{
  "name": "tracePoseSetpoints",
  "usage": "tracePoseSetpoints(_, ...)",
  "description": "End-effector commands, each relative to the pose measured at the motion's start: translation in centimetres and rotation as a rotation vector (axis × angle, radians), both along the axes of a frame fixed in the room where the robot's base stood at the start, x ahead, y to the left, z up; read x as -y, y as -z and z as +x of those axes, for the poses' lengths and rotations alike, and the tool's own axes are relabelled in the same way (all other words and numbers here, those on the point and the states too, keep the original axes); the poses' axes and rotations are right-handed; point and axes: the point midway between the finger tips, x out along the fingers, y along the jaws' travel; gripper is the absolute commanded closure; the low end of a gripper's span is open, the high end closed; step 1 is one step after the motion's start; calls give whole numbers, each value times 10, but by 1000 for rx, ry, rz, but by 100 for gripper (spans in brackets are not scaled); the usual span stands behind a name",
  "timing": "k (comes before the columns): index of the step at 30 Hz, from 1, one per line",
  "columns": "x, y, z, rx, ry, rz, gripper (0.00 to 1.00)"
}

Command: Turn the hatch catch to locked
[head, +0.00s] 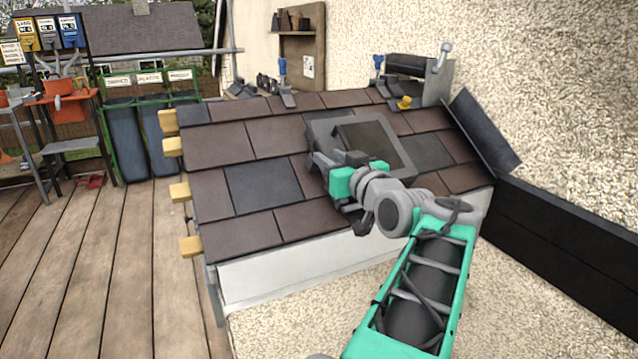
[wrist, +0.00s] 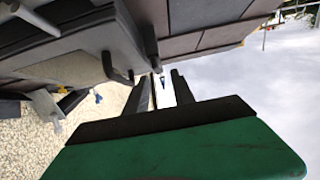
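The roof hatch, a grey frame around a dark pane (head: 368,138), lies in the tiled slope in the head view. My gripper (head: 320,163) is at the hatch's near left edge, and my arm covers the hatch's lower side. In the wrist view, the underside of the hatch frame (wrist: 60,40) fills the upper left. A small dark bent lever, seemingly the catch (wrist: 117,72), sticks out from its edge. My gripper (wrist: 162,82) shows two black fingers apart with nothing between them. The lever is just left of the left finger; I cannot tell whether they touch. The catch is hidden in the head view.
Brown and dark grey tiles (head: 264,186) surround the hatch. A dark board (head: 560,240) runs along the right wall. The wooden deck (head: 110,260) at left is mostly clear.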

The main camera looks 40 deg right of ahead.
Motion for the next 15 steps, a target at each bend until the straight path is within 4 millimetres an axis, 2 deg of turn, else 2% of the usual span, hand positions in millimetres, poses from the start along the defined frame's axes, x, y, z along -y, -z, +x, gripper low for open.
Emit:
tracePoseSetpoints(2, 7, 0, -3, 21, 8, -9, 70)
tracePoseSetpoints(4, 8, -4, 4, 26, 4, -12, 70)
tracePoseSetpoints(12, 21, -3, 53, 22, 4, -9, 70)
tracePoseSetpoints(15, 25, -4, 64, 22, 6, -11, 70)
